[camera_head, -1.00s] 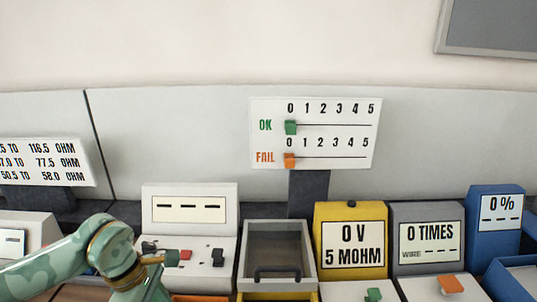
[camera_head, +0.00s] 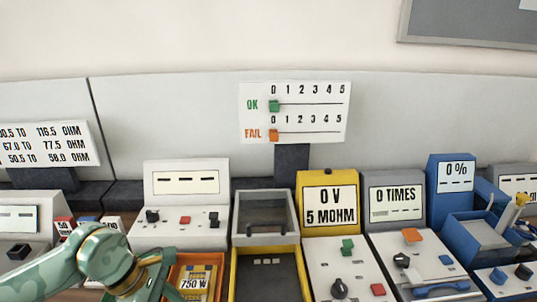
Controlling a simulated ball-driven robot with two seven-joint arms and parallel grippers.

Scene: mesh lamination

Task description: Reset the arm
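My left arm (camera_head: 95,258) is green and comes in from the lower left, bending downward at a joint near the bottom edge. Its gripper is not visible; the arm runs out of the picture at the bottom. The arm is in front of an orange tray (camera_head: 213,264) holding a yellow piece marked 750 W (camera_head: 193,282). My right arm and gripper are not in the picture.
Behind stand a white meter (camera_head: 187,180), a glass-lidded box (camera_head: 264,216) over a yellow-edged tray (camera_head: 297,270), a yellow 5 MOHM tester (camera_head: 328,177), a grey TIMES counter (camera_head: 394,181) and a blue percent unit (camera_head: 455,166). An OK/FAIL board (camera_head: 310,92) rises behind.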

